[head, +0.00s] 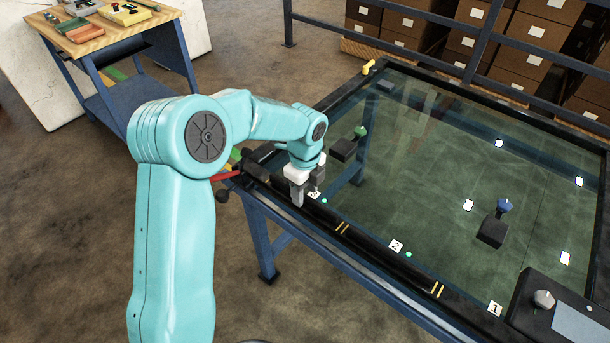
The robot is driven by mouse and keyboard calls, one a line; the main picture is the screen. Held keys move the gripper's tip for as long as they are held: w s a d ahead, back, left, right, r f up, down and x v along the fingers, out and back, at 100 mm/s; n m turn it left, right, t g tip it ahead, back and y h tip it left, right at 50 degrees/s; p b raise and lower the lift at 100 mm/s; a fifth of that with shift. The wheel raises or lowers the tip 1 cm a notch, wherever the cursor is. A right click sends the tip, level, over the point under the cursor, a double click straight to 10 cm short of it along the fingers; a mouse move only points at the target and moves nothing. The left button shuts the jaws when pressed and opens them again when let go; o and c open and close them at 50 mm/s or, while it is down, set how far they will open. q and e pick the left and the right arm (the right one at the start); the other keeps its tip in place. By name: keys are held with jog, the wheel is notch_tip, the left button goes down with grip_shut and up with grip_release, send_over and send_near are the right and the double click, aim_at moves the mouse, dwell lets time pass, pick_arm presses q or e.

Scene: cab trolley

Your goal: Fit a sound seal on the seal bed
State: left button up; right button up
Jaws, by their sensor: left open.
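My left gripper (308,192) is open, with its pale fingers pointing down over the near left part of the black strip (370,248) along the front edge of the glass-topped table. Nothing shows between the fingers. I cannot tell whether they touch the strip. The strip carries pairs of yellow marks, and number labels 1 (495,309), 2 (396,246) and a third, partly covered by the gripper, lie beside it. I cannot tell whether this strip is the seal or the seal bed. My right gripper is not in view.
On the glass (430,170) stand a green-knobbed black block (345,149) and a blue-knobbed one (493,231). A black console (525,317) is at the right corner, a red handle (226,176) at the left. A wood-topped trolley (106,36) holds coloured items. Boxes stand behind a rail.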

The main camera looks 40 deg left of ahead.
aim_at(305, 195)
pick_arm(q)
notch_tip(305, 195, up, 16)
jog(key=p, duration=0.1)
jog(key=shift+s+f, duration=0.15)
